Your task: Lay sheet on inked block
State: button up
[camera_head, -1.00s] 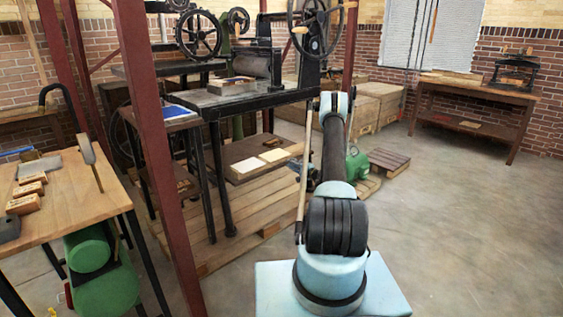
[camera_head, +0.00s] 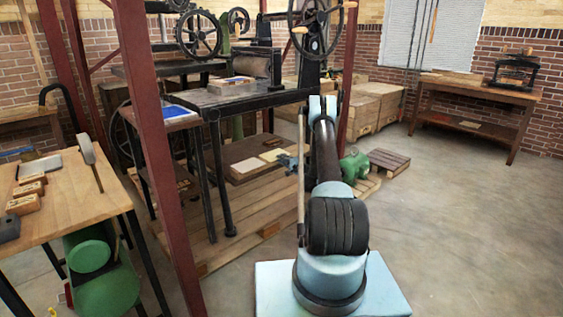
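Two pale sheets lie side by side on a low box, the left sheet (camera_head: 248,165) and the right sheet (camera_head: 273,155). A small block-like thing (camera_head: 231,81) lies on the dark press bed (camera_head: 205,101); I cannot tell whether it is the inked block. My arm rises from its base and bends at the light blue elbow in front of the press. A small blue-grey shape (camera_head: 288,161) left of my arm looks like my gripper, low and just right of the sheets. Its fingers are too small and partly hidden to read.
A red steel post (camera_head: 157,160) stands between me and the press. A wooden bench (camera_head: 75,210) with several small boxes is at the left. A wooden pallet (camera_head: 215,240) lies under the press. A small press (camera_head: 514,72) stands on the far right table. The right floor is clear.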

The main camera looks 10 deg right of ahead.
grip_shut()
notch_tip(320, 180, up, 3)
dwell(0.5)
